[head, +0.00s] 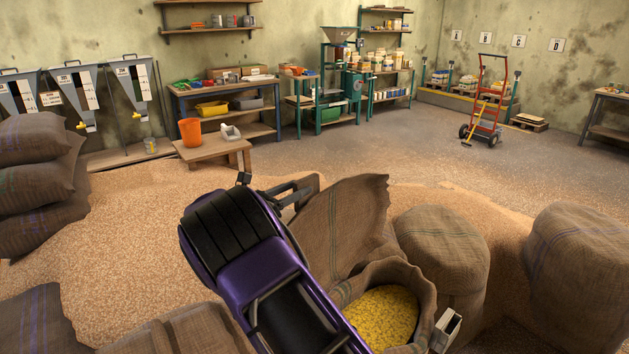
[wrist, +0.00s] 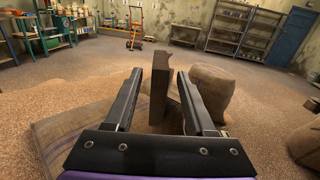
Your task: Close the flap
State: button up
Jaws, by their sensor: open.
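The flap (head: 345,225) is a piece of brown sackcloth standing raised at the back of an open sack (head: 425,285) of yellow grain (head: 385,318). My gripper (head: 306,189) is at the flap's upper left side, beside a brown block-like piece. In the wrist view my gripper (wrist: 159,74) is open. An upright brown piece (wrist: 159,90) stands between its two fingers, with a visible gap on the right. I cannot tell whether it touches the left finger. Striped sackcloth (wrist: 75,128) shows at the lower left there. My arm hides part of the sack.
Full sacks stand to the right (head: 440,245) and far right (head: 580,260), and a stack (head: 35,180) is at the left. Loose grain (head: 120,230) covers the floor around. A low wooden table (head: 215,155) with an orange bucket (head: 190,132) is behind. A red hand truck (head: 487,100) stands farther back.

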aim_at(315, 180)
jog(key=x, duration=0.7)
jog(key=shift+w+d, duration=0.1)
grip_shut()
dwell(1.2)
